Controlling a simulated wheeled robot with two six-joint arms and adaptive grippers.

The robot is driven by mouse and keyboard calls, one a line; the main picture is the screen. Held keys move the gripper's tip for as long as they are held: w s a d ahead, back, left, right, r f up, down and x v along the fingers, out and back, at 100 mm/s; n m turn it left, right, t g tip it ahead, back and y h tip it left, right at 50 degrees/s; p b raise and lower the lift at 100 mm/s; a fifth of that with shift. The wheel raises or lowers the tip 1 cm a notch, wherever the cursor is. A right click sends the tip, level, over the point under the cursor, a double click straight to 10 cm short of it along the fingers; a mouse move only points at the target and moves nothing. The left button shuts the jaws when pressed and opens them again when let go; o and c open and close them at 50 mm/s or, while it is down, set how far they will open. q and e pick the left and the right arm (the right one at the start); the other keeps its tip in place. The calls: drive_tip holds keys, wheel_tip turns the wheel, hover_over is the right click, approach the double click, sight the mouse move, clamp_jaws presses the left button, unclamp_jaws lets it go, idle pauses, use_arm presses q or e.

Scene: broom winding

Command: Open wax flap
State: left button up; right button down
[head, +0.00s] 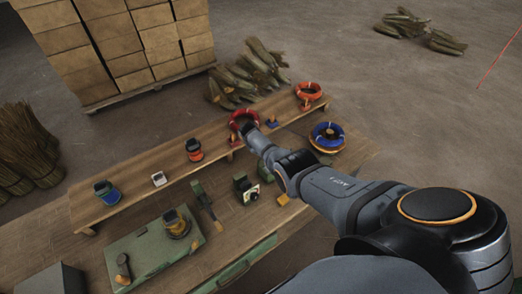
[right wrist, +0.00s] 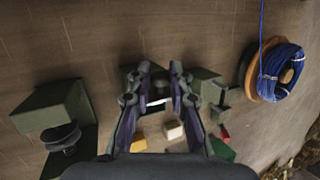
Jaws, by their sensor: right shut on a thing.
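My right arm reaches in from the right in the head view, and its gripper (head: 252,137) is at the bench's far side, near a red ring (head: 244,119). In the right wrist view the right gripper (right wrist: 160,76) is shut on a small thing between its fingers. What it holds is mostly hidden, so I cannot tell whether it is the wax flap. Green blocks (right wrist: 206,76) show on both sides of the fingers. A small dark box with a pale round front (head: 245,188) stands on the bench in the head view. My left gripper is not in view.
A green block with a black wheel (right wrist: 66,118) is at left there. A green mat (head: 135,243) lies at the bench front. Small cubes (right wrist: 173,130) lie below the fingers.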

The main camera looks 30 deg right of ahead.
idle(0.3)
drive_tip(key=c, duration=1.3)
unclamp_jaws()
drive_tip(key=shift+f, duration=0.15)
